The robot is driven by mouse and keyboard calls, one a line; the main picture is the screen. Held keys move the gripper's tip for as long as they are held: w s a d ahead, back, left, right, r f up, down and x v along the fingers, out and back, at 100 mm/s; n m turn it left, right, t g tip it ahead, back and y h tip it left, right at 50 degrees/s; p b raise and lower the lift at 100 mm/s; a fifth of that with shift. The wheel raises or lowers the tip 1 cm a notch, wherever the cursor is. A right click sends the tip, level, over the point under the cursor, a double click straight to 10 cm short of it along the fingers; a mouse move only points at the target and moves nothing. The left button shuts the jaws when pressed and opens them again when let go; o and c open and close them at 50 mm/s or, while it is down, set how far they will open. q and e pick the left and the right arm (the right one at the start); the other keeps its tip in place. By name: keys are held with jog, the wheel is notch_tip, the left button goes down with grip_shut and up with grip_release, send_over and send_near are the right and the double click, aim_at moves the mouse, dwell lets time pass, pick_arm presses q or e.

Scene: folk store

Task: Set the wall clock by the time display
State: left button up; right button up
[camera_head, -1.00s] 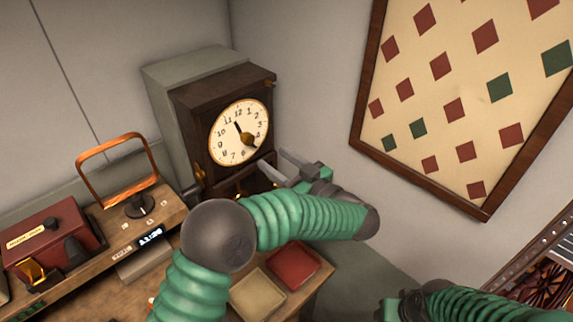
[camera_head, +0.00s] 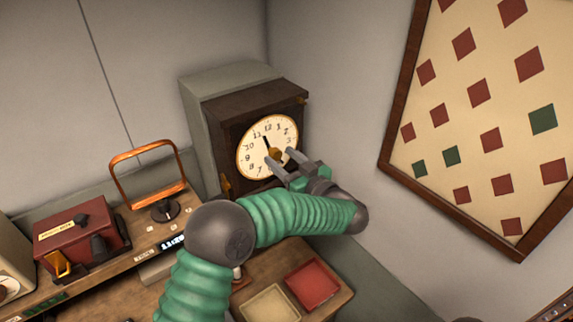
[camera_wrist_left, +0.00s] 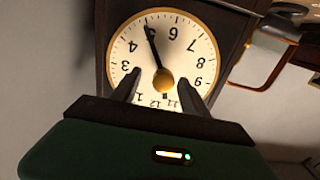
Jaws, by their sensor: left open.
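The wall clock (camera_head: 250,113) has a dark wooden case and a cream face, also seen upside down in the left wrist view (camera_wrist_left: 120,50). One hand points between 11 and 12. In the wrist view the long hand points near 5. A brass knob (camera_wrist_left: 163,82) sits at the face's centre. My left gripper (camera_head: 277,163) is open at the lower right of the face. In the wrist view its fingers (camera_wrist_left: 160,85) lie on either side of the knob; contact cannot be told. The time display (camera_head: 173,243) is a small lit panel on the desk, its digits too small to read. My right gripper is not in view.
A red box device (camera_head: 75,235) and an orange-framed stand (camera_head: 150,175) are on the desk (camera_head: 130,297) at left. A red pad (camera_head: 312,283) and a cream pad (camera_head: 270,304) lie below my left arm. A patterned framed board (camera_head: 400,125) hangs at right.

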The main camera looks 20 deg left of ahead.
pick_arm(q)
jog(key=shift+w+r+p, duration=0.15)
jog(key=shift+r+p, duration=0.1)
jog(key=shift+p, duration=0.15)
jog(key=shift+m, duration=0.3)
jog(key=shift+a+f, duration=0.15)
jog(key=shift+s+a, duration=0.25)
jog(key=shift+a, duration=0.95)
jog(key=shift+d, duration=0.45)
jog(key=c, duration=0.5)
jog(key=shift+w+d, duration=0.15)
jog(key=shift+w, duration=0.05)
jog(key=c, duration=0.4)
jog(key=shift+o, duration=0.3)
